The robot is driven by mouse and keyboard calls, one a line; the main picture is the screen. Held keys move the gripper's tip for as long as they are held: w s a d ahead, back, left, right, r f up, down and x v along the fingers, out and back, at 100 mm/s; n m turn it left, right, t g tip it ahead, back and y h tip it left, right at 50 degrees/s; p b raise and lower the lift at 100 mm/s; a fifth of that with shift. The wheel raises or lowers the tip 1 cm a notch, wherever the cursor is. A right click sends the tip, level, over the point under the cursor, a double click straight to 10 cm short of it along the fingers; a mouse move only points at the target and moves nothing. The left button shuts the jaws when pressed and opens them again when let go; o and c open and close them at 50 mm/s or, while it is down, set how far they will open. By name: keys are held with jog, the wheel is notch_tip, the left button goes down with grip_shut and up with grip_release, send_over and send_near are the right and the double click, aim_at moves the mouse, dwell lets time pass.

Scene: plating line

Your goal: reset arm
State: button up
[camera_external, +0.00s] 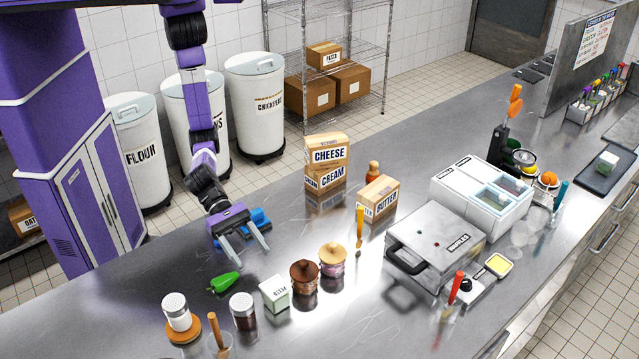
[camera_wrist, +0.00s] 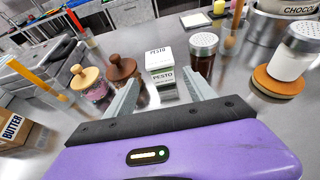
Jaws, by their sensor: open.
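My gripper (camera_external: 246,250) hangs low over the steel counter (camera_external: 130,290), with its two grey fingers spread and nothing between them. A blue object (camera_external: 260,219) shows right behind it, partly hidden. In the wrist view, my gripper (camera_wrist: 160,95) is open too, and a white pesto box (camera_wrist: 163,84) shows beyond the fingertips; the green pepper does not show there.
Near the gripper stand two lidded jars (camera_external: 304,277), shakers (camera_external: 177,312) and the pesto box (camera_external: 275,294). Cheese and cream boxes (camera_external: 326,149) and a butter box (camera_external: 378,198) are behind to the right. A waffle press (camera_external: 437,244) stands further right. The counter's left part is clear.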

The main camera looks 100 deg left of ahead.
dwell(0.4)
notch_tip(320, 180, up, 5)
jog(key=s+n+h, duration=0.2)
jog(key=n+h, duration=0.1)
jog(key=n, duration=0.6)
jog(key=w+a+f+n+t+y+b, duration=0.15)
jog(key=a+n+t, duration=0.35)
jog(key=a+n, duration=2.3)
jog(key=s+a+f+n+y, duration=0.1)
jog(key=s+a+n+y, duration=0.3)
jog(key=a, duration=0.9)
jog(key=s+a+n+y+b, duration=0.1)
jog(key=s+a+n+y, duration=0.3)
jog(key=a, duration=0.9)
jog(key=s+y, duration=0.3)
jog(key=s, duration=0.2)
jog(key=shift+f, duration=0.4)
jog(key=shift+s, duration=0.1)
